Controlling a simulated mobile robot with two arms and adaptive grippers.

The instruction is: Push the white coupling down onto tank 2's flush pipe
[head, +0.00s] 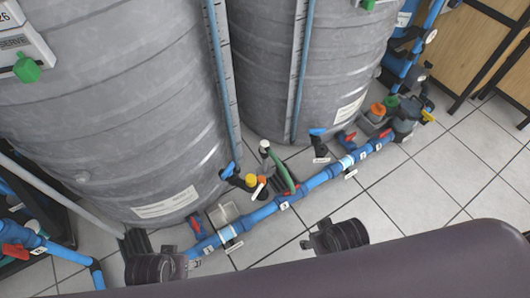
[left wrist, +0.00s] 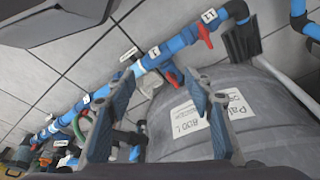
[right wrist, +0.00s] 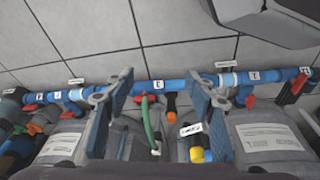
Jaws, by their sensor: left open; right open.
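A pale white cap-like piece (head: 265,145), likely the coupling, sits at the upper end of a green hose (head: 280,170) in front of the right tank (head: 265,75). In the right wrist view the green hose (right wrist: 147,120) shows between my fingers, running from the blue pipe to a pale end. I cannot tell which upright is tank 2's flush pipe. My right gripper (right wrist: 157,78) is open and empty. My left gripper (left wrist: 158,82) is open and empty, facing the blue pipe and the left tank. Neither gripper touches the pale piece.
A long blue pipe (head: 262,213) with red valve handles runs along the floor before the tanks. A yellow-capped fitting (head: 251,181) stands left of the hose. A pump-like unit (head: 405,118) stands at the right end.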

